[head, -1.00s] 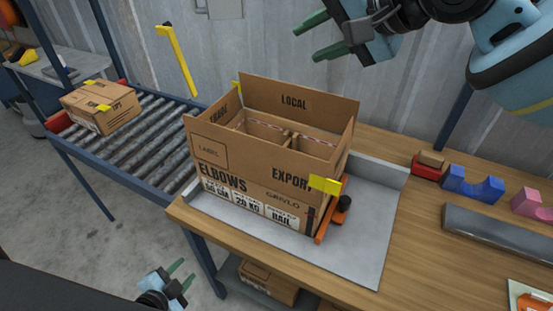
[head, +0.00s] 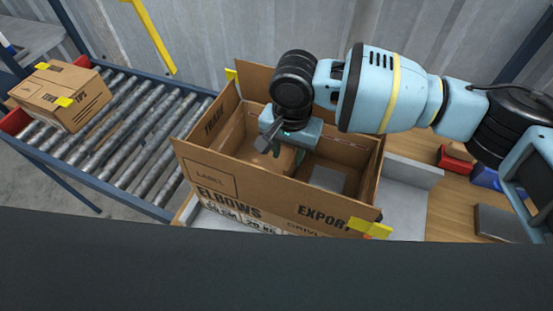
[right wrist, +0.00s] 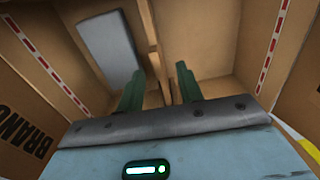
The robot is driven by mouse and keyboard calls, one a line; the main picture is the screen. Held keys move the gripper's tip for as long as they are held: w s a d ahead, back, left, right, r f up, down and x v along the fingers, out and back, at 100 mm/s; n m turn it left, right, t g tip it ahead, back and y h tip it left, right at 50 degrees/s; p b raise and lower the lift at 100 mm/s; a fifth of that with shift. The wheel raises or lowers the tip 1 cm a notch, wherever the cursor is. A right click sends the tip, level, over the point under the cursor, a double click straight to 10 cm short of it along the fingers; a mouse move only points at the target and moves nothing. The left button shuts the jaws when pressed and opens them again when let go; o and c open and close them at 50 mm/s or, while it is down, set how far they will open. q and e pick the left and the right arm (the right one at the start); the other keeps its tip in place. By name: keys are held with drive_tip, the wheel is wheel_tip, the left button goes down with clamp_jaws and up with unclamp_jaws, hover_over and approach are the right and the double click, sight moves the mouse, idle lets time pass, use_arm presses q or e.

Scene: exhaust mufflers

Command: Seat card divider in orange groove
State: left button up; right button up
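The open cardboard box (head: 275,205) stands on the workbench with its flaps up. My right gripper (head: 285,150) reaches down into it from above. In the right wrist view its green fingers (right wrist: 160,82) are apart. The edge of a brown card divider (right wrist: 153,45) runs between them, with a gap visible on either side. In the head view the gripper hides most of the divider. A flat grey panel (right wrist: 110,48) lies in the compartment left of the divider; it also shows in the head view (head: 327,179). No orange groove can be made out. My left gripper is out of view.
Red-and-white strips (right wrist: 272,45) line the inner box walls. A roller conveyor (head: 120,130) with a closed carton (head: 60,95) stands at left. Red (head: 455,160) and blue (head: 485,177) blocks sit on the bench at right.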

sight(288, 165)
drive_tip(key=shift+f, duration=0.3)
drive_tip(key=shift+s+d+f, duration=0.15)
drive_tip(key=shift+s+f, duration=0.05)
drive_tip(key=shift+s, duration=0.15)
drive_tip(key=shift+w+f, duration=0.1)
drive_tip(key=shift+f, duration=1.05)
drive_tip(key=shift+f+b, duration=0.35)
drive_tip(key=shift+f, duration=2.2)
clamp_jaws()
